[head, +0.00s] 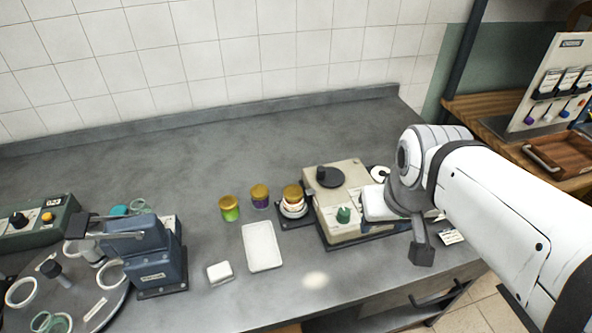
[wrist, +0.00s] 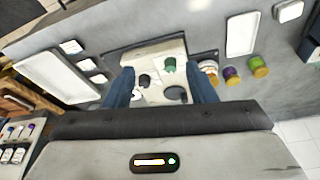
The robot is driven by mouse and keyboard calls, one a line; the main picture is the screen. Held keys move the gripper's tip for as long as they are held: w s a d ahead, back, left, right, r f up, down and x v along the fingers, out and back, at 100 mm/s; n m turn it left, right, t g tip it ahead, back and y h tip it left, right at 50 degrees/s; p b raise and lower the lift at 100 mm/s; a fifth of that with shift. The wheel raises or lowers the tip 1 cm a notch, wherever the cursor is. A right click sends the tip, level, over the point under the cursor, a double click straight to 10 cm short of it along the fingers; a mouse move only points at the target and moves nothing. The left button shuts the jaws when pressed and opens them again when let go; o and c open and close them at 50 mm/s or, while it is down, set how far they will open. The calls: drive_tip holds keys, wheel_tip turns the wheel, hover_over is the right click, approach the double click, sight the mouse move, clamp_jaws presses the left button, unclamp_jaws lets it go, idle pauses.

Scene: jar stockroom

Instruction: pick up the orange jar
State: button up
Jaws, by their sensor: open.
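A gold-lidded jar (head: 292,193) with an orange-looking body stands at the right end of a row of three jars in the head view. White ring-like pieces show under it, on a dark pad; its colour is hard to tell at this size. It also shows in the wrist view (wrist: 208,68), right of the fingers. A purple jar (head: 260,197) and a green jar (head: 230,209) stand to its left, both gold-lidded. My gripper (wrist: 160,80) is open and empty, its fingers either side of a beige device. In the head view it hangs to the right of the jars.
The beige device (head: 345,208) with a dark disc and green knob stands between the jars and my arm. A white tray (head: 262,246) and small white dish (head: 219,272) lie in front. A blue-grey machine (head: 150,255) stands left. The counter behind the jars is clear.

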drive_tip(key=o, duration=0.4)
drive_tip(key=w+a+n, duration=0.1)
drive_tip(key=w+n, duration=0.3)
drive_tip(key=w+a+n+b, duration=0.1)
drive_tip(key=w+n, duration=0.1)
drive_tip(key=shift+w+a+f+g, duration=0.35)
drive_tip(key=shift+f+g, duration=0.05)
drive_tip(key=shift+o, duration=0.6)
drive_tip(key=w+a+f+n+g+b, duration=0.1)
drive_tip(key=w+a+f+n, duration=0.2)
drive_tip(key=w+n, duration=0.4)
drive_tip(key=shift+w+a, duration=0.45)
drive_tip(key=shift+a, duration=0.05)
drive_tip(key=n+g+b, duration=0.2)
drive_tip(key=n, duration=1.1)
hover_over(294, 190)
wheel_tip(294, 190, down, 11)
drive_tip(key=shift+s+r, duration=0.1)
drive_tip(key=shift+a+f+n, duration=0.2)
drive_tip(key=shift+f+n, duration=0.1)
drive_tip(key=shift+f, duration=0.05)
drive_tip(key=shift+d+f+p, duration=0.15)
drive_tip(key=shift+f+p, duration=0.6)
drive_tip(key=shift+f, duration=3.05)
